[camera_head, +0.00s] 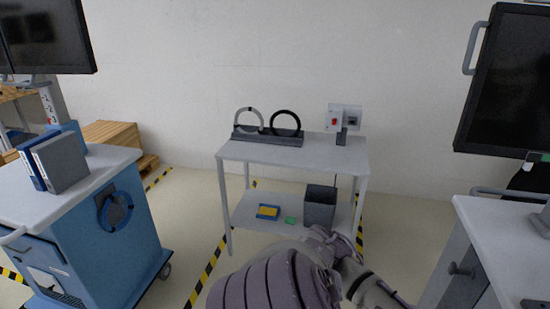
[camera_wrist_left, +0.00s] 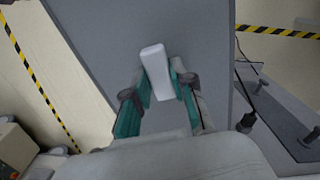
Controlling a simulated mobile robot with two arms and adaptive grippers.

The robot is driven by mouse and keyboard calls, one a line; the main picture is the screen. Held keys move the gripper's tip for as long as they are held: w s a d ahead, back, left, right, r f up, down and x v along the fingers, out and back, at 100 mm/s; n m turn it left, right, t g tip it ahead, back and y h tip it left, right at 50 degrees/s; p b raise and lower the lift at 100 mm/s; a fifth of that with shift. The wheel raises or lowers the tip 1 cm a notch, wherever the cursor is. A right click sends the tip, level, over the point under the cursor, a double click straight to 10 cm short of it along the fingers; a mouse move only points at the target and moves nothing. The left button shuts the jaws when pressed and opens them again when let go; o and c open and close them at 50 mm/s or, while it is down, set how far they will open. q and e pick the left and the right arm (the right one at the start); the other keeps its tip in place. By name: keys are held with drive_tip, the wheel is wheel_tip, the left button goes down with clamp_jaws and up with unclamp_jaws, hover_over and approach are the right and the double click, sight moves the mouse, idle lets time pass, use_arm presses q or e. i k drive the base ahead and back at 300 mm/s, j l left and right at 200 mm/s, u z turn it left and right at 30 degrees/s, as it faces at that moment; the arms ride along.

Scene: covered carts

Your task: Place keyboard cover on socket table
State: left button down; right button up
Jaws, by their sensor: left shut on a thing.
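In the left wrist view my left gripper (camera_wrist_left: 163,82) has its teal-padded fingers shut on a white block-shaped handle (camera_wrist_left: 155,65). The handle stands on a large flat grey panel (camera_wrist_left: 105,40), which looks like the keyboard cover. In the head view I cannot make out the cover or the gripper's fingertips; an arm of mine fills the bottom middle. The socket table (camera_head: 262,153) is a light grey two-shelf table by the wall. My right gripper is not in view.
The table top carries a rack with two hoops (camera_head: 285,123) and a socket box (camera_head: 345,117); its front middle is bare. The lower shelf holds a dark bin (camera_head: 319,207). A blue cart (camera_head: 107,240) stands left, another cart (camera_head: 500,230) right.

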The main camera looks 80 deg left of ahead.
sight(304, 157)
drive_tip(key=j+u, duration=0.4)
drive_tip(key=i+j+u, duration=0.15)
drive_tip(key=j+u, duration=0.25)
drive_tip(key=i+j+u, duration=0.15)
drive_tip(key=u, duration=0.25)
drive_tip(key=i+j+u, duration=0.25)
drive_tip(key=u, duration=0.15)
drive_tip(key=i+j+u, duration=0.1)
drive_tip(key=i+j, duration=0.75)
drive_tip(key=i, duration=0.2)
drive_tip(key=i+j+u, duration=0.15)
drive_tip(key=i+j, duration=0.25)
drive_tip(key=i, duration=0.4)
